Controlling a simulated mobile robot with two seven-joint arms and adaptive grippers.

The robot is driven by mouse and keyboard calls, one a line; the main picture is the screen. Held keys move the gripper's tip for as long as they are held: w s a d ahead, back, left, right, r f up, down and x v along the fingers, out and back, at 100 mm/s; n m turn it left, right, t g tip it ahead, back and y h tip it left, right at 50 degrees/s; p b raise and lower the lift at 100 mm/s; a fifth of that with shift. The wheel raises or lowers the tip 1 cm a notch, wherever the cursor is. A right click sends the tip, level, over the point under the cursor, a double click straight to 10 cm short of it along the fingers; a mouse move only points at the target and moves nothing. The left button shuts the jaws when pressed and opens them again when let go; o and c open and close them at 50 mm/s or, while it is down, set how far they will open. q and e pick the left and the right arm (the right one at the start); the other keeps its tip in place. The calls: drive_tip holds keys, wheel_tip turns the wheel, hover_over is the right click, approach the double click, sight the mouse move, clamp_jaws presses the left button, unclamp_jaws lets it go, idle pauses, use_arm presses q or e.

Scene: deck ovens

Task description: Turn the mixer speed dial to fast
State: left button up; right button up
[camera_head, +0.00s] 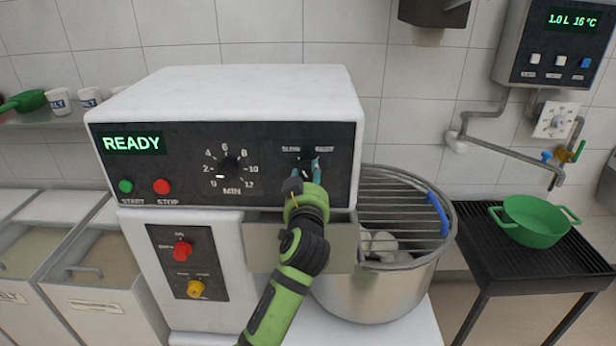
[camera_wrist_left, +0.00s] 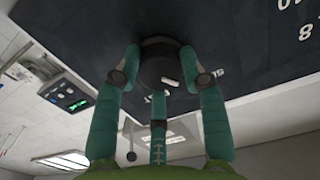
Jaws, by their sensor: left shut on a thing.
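The mixer's dark front panel (camera_head: 270,188) carries the speed dial under the SLOW and FAST labels; in the head view my gripper mostly covers it. In the left wrist view the speed dial (camera_wrist_left: 158,68) is a round black knob with a short white mark on its lower side. My left gripper (camera_head: 307,172) is shut on the dial, its teal fingers on either side of it; they also show in the left wrist view (camera_wrist_left: 163,75). Which label the mark points at is hard to tell. My right gripper is not in view.
The timer dial (camera_head: 229,169) sits left of the speed dial, with green START (camera_head: 125,186) and red STOP (camera_head: 162,186) buttons beyond it. A guarded steel bowl (camera_head: 380,290) stands right of my arm. A green pot (camera_head: 537,222) rests on the black stand farther right.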

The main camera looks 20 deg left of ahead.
use_arm(q)
drive_tip(key=shift+r, duration=0.35)
drive_tip(key=m+p, duration=0.1)
drive_tip(key=m, duration=0.2)
drive_tip(key=shift+r+p, duration=0.15)
drive_tip(key=shift+p, duration=0.2)
drive_tip(key=m+p, duration=0.2)
drive_tip(key=m, duration=0.2)
drive_tip(key=m+p, duration=0.2)
drive_tip(key=m, duration=0.2)
drive_tip(key=shift+w+d, duration=0.1)
drive_tip(key=shift+m+p, duration=0.45)
drive_tip(key=shift+m, duration=0.75)
drive_tip(key=o, duration=1.1)
drive_tip(key=shift+d+f, duration=0.1)
drive_tip(key=shift+f, duration=0.1)
drive_tip(key=shift+o, duration=0.2)
drive_tip(key=shift+d+f, duration=0.15)
